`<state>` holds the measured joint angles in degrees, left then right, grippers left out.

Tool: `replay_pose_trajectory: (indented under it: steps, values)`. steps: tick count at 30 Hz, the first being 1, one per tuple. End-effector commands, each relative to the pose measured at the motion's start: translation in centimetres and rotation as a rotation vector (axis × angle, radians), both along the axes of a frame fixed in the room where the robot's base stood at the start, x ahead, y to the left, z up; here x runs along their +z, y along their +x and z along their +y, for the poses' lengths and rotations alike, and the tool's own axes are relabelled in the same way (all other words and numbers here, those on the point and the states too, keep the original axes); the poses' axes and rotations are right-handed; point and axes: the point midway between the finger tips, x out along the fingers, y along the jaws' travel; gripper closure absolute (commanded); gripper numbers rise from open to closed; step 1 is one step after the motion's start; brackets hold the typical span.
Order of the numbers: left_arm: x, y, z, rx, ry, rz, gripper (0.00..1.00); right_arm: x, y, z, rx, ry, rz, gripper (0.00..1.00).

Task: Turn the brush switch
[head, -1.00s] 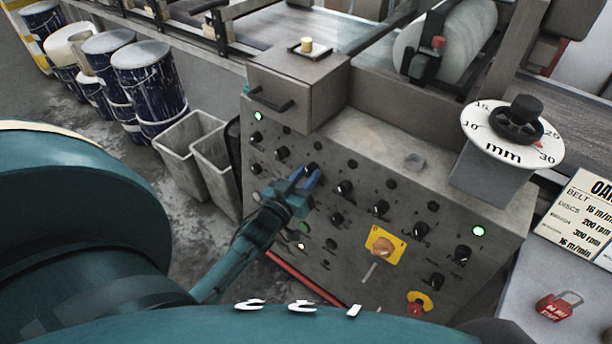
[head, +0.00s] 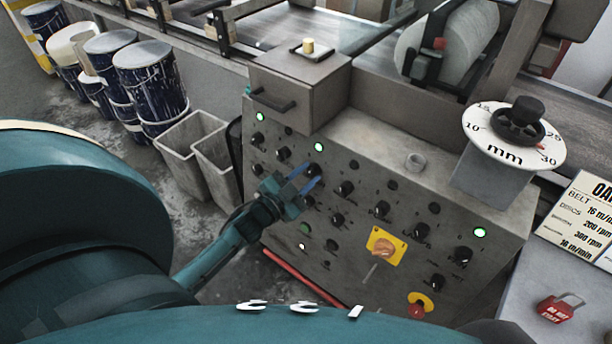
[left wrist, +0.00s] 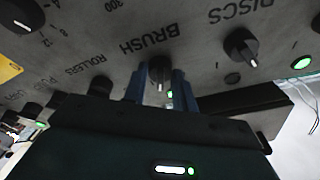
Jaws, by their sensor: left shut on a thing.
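The brush switch is a black rotary knob with a pale pointer mark, next to the word BRUSH on the grey control panel (head: 345,240). In the left wrist view the brush switch (left wrist: 159,72) sits between the blue fingers of my left gripper (left wrist: 160,90). In the head view my left gripper (head: 304,181) reaches the panel's upper-left part, its fingers shut around the brush switch (head: 313,169) and partly hiding it. A green lamp (head: 319,147) above it is lit. My right gripper is not in view.
Other black knobs, such as the DISCS knob (left wrist: 240,45), stand close by. A yellow-plated switch (head: 384,246) and a red stop button (head: 419,304) are lower right. A grey box (head: 300,90) juts out above. Pale bins (head: 190,150) stand left on the floor.

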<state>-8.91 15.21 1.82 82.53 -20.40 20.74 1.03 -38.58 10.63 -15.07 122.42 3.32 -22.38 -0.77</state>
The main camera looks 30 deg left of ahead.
Motion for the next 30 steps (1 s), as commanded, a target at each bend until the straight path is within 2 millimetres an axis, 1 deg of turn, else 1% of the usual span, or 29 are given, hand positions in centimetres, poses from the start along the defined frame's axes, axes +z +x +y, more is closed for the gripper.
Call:
replay_pose_trajectory:
  steps: [3,10,27,28,30]
  values:
    - [0.04,0.02,0.09,-0.012,0.066,-0.005,0.95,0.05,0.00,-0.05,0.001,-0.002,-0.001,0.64]
    - [0.06,0.04,0.12,-0.026,0.146,-0.011,0.95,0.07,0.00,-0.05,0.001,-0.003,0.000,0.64]
    - [0.05,0.04,0.12,-0.031,0.175,-0.014,0.95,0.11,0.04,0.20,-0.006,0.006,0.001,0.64]
    - [0.05,0.03,0.12,-0.031,0.175,-0.014,0.70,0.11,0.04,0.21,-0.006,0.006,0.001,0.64]
    - [0.05,0.03,0.12,-0.031,0.174,-0.013,0.64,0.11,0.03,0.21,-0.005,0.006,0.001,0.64]
